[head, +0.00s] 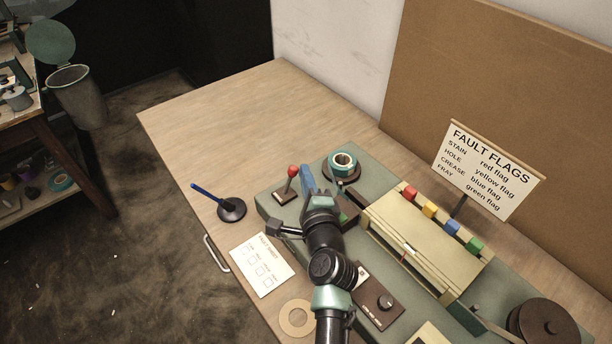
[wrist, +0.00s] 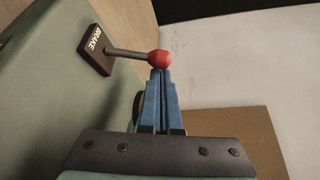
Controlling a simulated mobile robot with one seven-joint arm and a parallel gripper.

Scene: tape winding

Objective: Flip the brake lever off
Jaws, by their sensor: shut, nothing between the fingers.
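The brake lever has a red ball knob (head: 292,170) on a thin grey rod, rising from a dark plate (head: 285,197) at the left end of the green machine bed. In the wrist view the plate (wrist: 96,49) reads BRAKE, and the rod runs right from it to the red knob (wrist: 159,58). My gripper (head: 306,172) has blue fingers and is just right of the lever in the head view. In the wrist view my gripper (wrist: 160,74) is shut, its tips right at the knob. I cannot tell whether they touch it. Nothing is between the fingers.
A tape roll (head: 342,161) sits on a spindle just right of my gripper. A cream box (head: 415,245) with coloured flags is to the right. The table's far left is clear.

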